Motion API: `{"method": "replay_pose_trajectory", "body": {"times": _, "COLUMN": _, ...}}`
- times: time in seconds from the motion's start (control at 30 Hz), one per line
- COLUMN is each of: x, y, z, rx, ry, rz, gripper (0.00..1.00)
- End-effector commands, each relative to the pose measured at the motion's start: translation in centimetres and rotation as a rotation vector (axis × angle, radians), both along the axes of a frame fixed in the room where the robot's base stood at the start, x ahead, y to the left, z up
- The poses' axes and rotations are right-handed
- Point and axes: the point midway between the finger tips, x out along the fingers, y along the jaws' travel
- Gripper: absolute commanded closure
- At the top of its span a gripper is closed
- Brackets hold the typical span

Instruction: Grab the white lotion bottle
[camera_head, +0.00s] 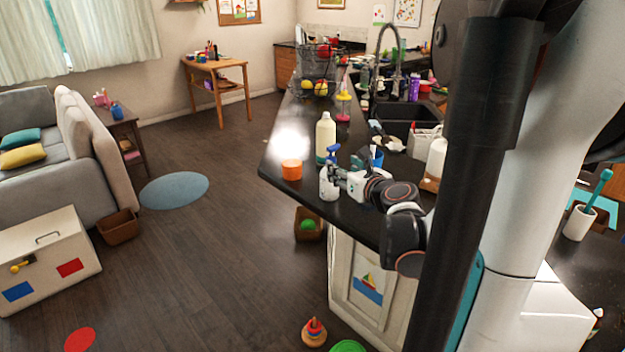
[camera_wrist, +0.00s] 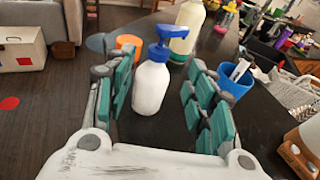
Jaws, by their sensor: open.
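A white lotion bottle with a blue pump stands upright on the dark counter; in the wrist view the bottle (camera_wrist: 151,86) is between the two teal-padded fingers, nearer the left one, with gaps on both sides. In the head view the bottle (camera_head: 328,182) is at the counter's near left part, partly covered by my gripper. My gripper (camera_head: 343,178) is open and empty, and its fingers point at the bottle. In the wrist view my gripper (camera_wrist: 160,93) has its fingers spread on either side of the bottle.
An orange cup (camera_head: 291,170) stands left of the bottle, and a taller cream bottle (camera_head: 326,137) stands behind it. A blue cup (camera_wrist: 254,80) is right of the right finger. A white jug (camera_head: 437,158) stands farther right. The counter's left edge is close.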

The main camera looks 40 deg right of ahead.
Motion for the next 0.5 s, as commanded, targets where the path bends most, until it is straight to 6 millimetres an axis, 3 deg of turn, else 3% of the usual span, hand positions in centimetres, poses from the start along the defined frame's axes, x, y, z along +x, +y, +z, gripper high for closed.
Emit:
{"method": "replay_pose_trajectory", "body": {"times": 0.2, "x": 3.1, "y": -0.9, "z": -0.8, "rx": -0.001, "ry": 0.000, "rz": 0.002, "gripper": 0.50}}
{"method": "replay_pose_trajectory", "body": {"times": 0.5, "x": 4.7, "y": -1.4, "z": -1.1, "rx": -0.002, "ry": 0.002, "rz": 0.003, "gripper": 0.50}}
